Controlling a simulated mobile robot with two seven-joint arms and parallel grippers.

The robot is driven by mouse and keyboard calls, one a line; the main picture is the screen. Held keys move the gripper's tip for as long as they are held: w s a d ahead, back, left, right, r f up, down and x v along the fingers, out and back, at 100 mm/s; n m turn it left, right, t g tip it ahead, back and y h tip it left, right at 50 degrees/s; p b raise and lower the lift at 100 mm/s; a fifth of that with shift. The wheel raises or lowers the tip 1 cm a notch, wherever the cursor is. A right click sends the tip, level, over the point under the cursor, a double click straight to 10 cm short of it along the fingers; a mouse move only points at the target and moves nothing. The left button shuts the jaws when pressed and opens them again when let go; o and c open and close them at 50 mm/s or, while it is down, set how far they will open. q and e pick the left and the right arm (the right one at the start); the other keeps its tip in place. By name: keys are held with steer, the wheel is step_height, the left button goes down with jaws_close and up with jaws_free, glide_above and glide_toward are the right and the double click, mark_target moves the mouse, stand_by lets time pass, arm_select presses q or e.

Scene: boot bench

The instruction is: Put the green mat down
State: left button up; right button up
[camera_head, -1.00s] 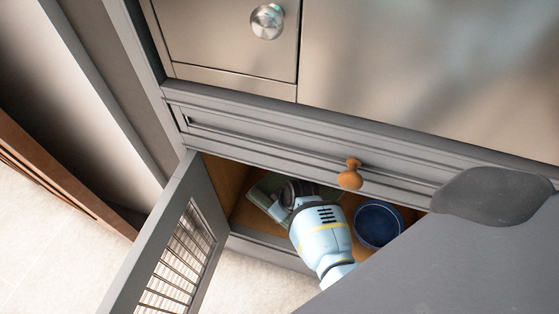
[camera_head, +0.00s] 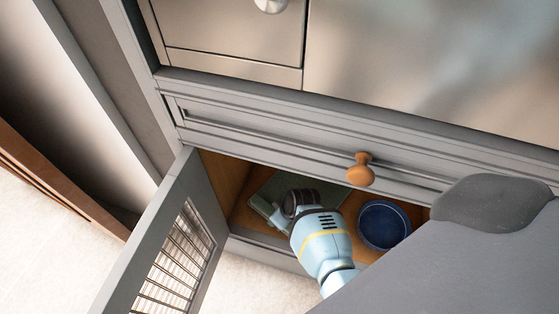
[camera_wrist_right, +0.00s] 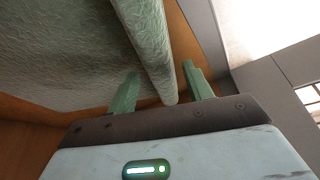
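The green mat (camera_head: 275,186) lies inside the open cabinet compartment, on its wooden floor at the left, partly hidden by my right gripper. In the right wrist view the mat (camera_wrist_right: 70,50) fills the upper left, and its thick rounded edge (camera_wrist_right: 156,45) comes down between my fingers. My right gripper (camera_wrist_right: 160,90) is open, with a finger on each side of that edge and narrow gaps showing. In the head view my right gripper (camera_head: 272,211) is at the mat's near left side. My left gripper is not in view.
A blue round bowl (camera_head: 383,224) stands right of the mat in the compartment. The grilled door (camera_head: 170,240) hangs open at the left. A drawer front with an orange knob (camera_head: 361,169) is above. A dark grey flat shape (camera_head: 495,202) is at the right.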

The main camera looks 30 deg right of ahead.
arm_select(q)
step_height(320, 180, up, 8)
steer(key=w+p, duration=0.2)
steer(key=p, duration=0.4)
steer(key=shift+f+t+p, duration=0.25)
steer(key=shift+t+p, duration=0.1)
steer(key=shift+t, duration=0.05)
arm_select(e)
steer(key=v, duration=1.2)
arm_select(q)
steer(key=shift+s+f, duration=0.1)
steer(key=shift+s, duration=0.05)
